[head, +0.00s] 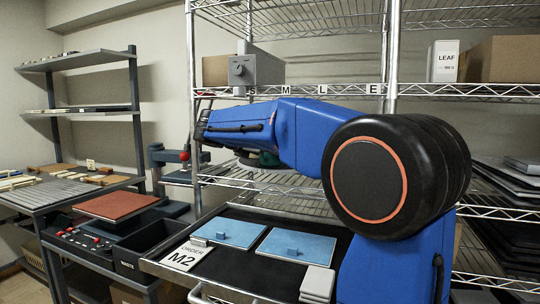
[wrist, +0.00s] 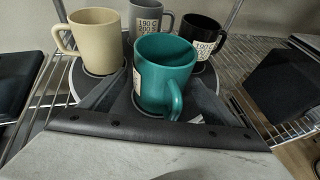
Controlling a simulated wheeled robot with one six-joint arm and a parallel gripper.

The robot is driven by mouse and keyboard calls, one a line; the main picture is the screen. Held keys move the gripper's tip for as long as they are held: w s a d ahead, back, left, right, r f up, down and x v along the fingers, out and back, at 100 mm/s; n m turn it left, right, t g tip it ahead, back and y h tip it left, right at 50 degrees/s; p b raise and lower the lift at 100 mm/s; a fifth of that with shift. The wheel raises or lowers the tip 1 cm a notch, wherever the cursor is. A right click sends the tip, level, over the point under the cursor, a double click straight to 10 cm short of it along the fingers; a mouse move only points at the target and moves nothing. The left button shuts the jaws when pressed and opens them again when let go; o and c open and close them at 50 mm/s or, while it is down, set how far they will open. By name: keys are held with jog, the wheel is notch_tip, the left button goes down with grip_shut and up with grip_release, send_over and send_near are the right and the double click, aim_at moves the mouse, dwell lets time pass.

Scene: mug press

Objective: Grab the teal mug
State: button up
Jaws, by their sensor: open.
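The teal mug (wrist: 165,72) stands upright in the middle of the wrist view, its handle toward the front right and a pale label on its left side. It stands on a round grey-rimmed tray (wrist: 62,98) with other mugs. My gripper (wrist: 160,90) is open, its dark grey fingers reaching forward on the left and right of the teal mug. The mug's base is between them; I cannot tell whether either finger touches it.
A cream mug (wrist: 97,40) stands behind left, a grey mug (wrist: 150,18) behind, and a black mug (wrist: 200,33) behind right, close to the teal one. In the head view, a wire rack (head: 389,60) surrounds the arm. A cart with blue plates (head: 228,232) stands in front.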

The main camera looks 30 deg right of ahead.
jog(key=shift+x, duration=0.8)
jog(key=c, duration=1.4)
